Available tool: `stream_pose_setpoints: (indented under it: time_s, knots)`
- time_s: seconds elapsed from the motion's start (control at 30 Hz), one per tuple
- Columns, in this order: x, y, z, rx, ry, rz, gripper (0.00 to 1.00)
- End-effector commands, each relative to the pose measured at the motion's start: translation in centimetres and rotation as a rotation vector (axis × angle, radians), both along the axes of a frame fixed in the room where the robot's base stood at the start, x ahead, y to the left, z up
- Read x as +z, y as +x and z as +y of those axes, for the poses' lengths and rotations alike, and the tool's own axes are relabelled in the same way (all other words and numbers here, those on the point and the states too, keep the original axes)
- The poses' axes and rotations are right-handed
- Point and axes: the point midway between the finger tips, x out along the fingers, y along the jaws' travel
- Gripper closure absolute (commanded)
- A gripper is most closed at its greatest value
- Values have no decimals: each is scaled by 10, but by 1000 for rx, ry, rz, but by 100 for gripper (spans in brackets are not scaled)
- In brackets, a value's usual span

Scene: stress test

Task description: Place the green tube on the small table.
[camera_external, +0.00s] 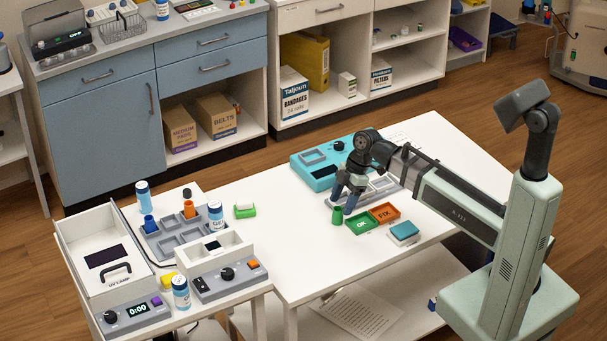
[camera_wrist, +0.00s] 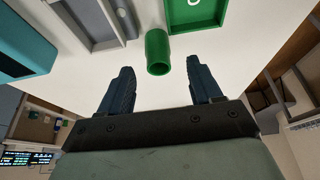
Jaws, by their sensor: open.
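The green tube (camera_external: 337,216) stands upright on the large white table (camera_external: 300,263), left of a green tray. In the wrist view the tube (camera_wrist: 157,52) shows just beyond the fingertips, roughly centred between them. My gripper (camera_external: 346,190) is open and empty, low over the table close to the tube; its fingers (camera_wrist: 160,72) are apart with nothing between them. I cannot tell from these views whether a finger touches the tube. The small table (camera_external: 215,303) is at the lower left, largely covered with items.
The green tray (camera_external: 361,224), orange tray (camera_external: 385,212), teal case (camera_external: 318,177) and teal-topped block (camera_external: 404,231) surround the gripper. The small table carries a grey rack (camera_external: 166,245), bottles (camera_external: 181,294), a control box (camera_external: 232,284) and a white lamp box (camera_external: 80,283). The large table's left half is mostly clear.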

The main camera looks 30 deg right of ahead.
Motion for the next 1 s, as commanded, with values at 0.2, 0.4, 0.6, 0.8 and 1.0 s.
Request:
stream_pose_setpoints:
  time_s: [0.2,0.4,0.6,0.8,1.0]
  knots:
    - [-6,0,3,0,0,0,36]
    - [-23,2,11,-1,-1,1,36]
    - [-43,2,21,0,0,1,36]
    - [-48,2,23,0,0,0,36]
    - [-48,2,23,0,0,0,43]
